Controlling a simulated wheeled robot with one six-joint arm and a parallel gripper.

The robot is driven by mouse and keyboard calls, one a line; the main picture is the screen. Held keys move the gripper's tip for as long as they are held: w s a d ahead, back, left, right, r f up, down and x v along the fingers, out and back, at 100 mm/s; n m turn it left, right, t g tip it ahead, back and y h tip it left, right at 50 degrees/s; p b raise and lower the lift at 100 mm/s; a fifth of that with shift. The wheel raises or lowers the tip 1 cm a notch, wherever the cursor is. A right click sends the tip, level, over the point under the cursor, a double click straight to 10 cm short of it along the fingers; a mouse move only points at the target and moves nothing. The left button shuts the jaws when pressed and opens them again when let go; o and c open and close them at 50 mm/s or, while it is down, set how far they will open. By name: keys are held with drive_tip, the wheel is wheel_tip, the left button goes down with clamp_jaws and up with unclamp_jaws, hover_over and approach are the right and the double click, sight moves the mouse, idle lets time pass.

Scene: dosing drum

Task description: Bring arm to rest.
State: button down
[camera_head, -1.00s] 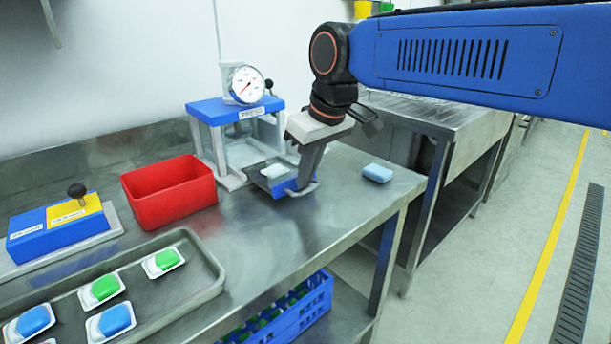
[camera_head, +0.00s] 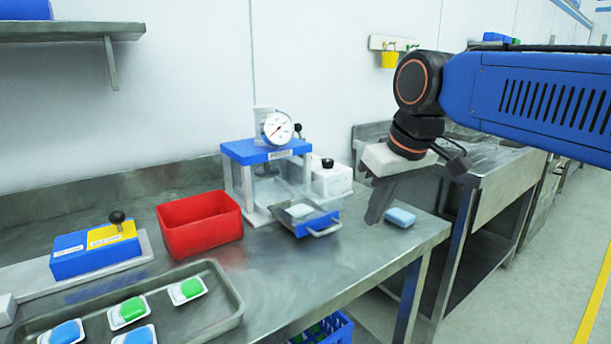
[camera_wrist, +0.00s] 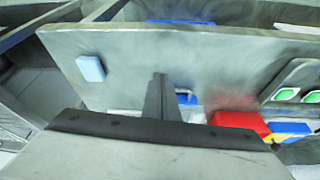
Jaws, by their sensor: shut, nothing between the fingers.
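My gripper (camera_head: 378,212) hangs from the blue arm above the right part of the steel bench (camera_head: 300,262). Its fingers are together with nothing between them. In the wrist view the gripper (camera_wrist: 160,82) points over the bench. A light blue block (camera_head: 400,217) lies on the bench just right of the fingertips, apart from them as far as I can tell; it also shows in the wrist view (camera_wrist: 91,69). Left of the gripper, the blue-topped press with a dial gauge (camera_head: 266,150) has its blue-fronted drawer (camera_head: 316,224) pulled out, with a pale piece on it.
A red bin (camera_head: 200,225) stands left of the press. A blue and yellow box with a black knob (camera_head: 95,250) is further left. A metal tray (camera_head: 218,325) with several blue and green packs is in front. A blue crate (camera_head: 335,328) sits under the bench.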

drive_tip(key=s+d+f+m+h, duration=0.1)
drive_tip(key=s+d+f+m, duration=0.1)
drive_tip(key=s+d+f, duration=0.5)
drive_tip(key=s+d+f+m+t, duration=0.1)
drive_tip(key=s+d+f+m, duration=0.2)
drive_tip(key=s+d+f, duration=0.4)
wheel_tip(320, 180, down, 7)
drive_tip(key=shift+r+h, duration=0.15)
drive_tip(key=shift+h, duration=0.25)
